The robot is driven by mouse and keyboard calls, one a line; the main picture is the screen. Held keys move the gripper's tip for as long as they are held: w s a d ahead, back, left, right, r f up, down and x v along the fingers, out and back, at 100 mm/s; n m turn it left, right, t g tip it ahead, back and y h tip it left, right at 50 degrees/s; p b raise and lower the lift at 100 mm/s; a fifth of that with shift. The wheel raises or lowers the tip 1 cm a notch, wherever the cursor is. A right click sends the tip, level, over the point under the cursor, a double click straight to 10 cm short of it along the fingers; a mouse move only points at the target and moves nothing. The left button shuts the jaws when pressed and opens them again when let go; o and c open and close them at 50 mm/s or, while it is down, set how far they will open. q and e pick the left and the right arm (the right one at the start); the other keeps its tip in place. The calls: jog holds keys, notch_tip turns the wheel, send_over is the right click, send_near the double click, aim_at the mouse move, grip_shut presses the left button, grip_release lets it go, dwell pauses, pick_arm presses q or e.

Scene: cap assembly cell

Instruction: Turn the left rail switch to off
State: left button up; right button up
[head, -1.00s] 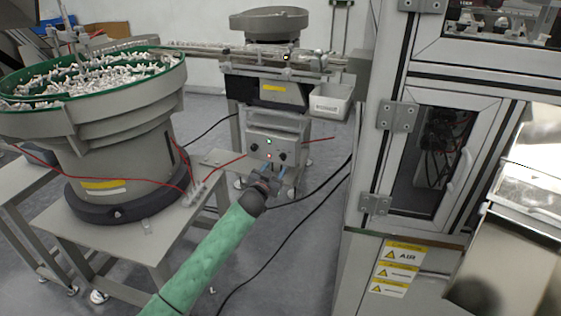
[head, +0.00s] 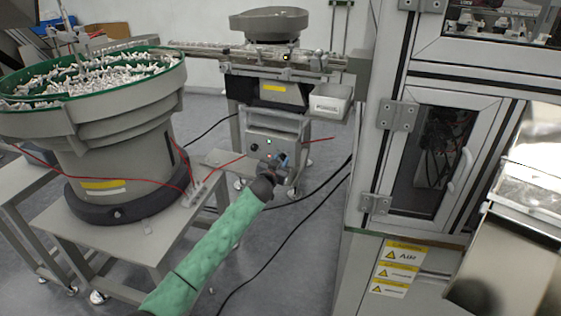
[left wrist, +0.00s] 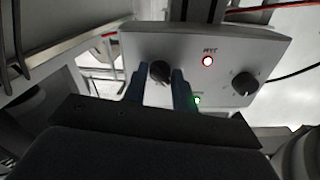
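A grey control box (head: 268,142) stands below the rail feeder, with a green light, a red light and two dark knobs. The left knob (head: 253,147) is in plain view in the head view; it also shows at the right of the left wrist view (left wrist: 245,84). The other knob (left wrist: 160,71) appears between the fingertips of my left gripper (left wrist: 160,80) in the left wrist view. My left gripper (head: 279,160) is open, at the right side of the box in the head view. I cannot tell whether the fingers touch the knob. My right gripper is out of view.
A large bowl feeder (head: 120,114) full of white parts stands on a table (head: 130,243) at left. A machine cabinet (head: 365,130) stands at right. Red cables run near the box.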

pick_arm(q)
jog(key=c, duration=0.3)
jog(key=shift+m, duration=0.3)
jog(key=shift+r+m+p, duration=0.1)
jog(key=shift+m+p, duration=0.4)
jog(key=shift+p, duration=0.1)
jog(key=m+p, duration=0.1)
jog(key=m, duration=0.2)
jog(key=shift+m+p, duration=0.85)
jog(key=shift+m, duration=1.15)
jog(key=shift+f, duration=0.2)
jog(key=o, duration=1)
jog(key=shift+c, duration=0.2)
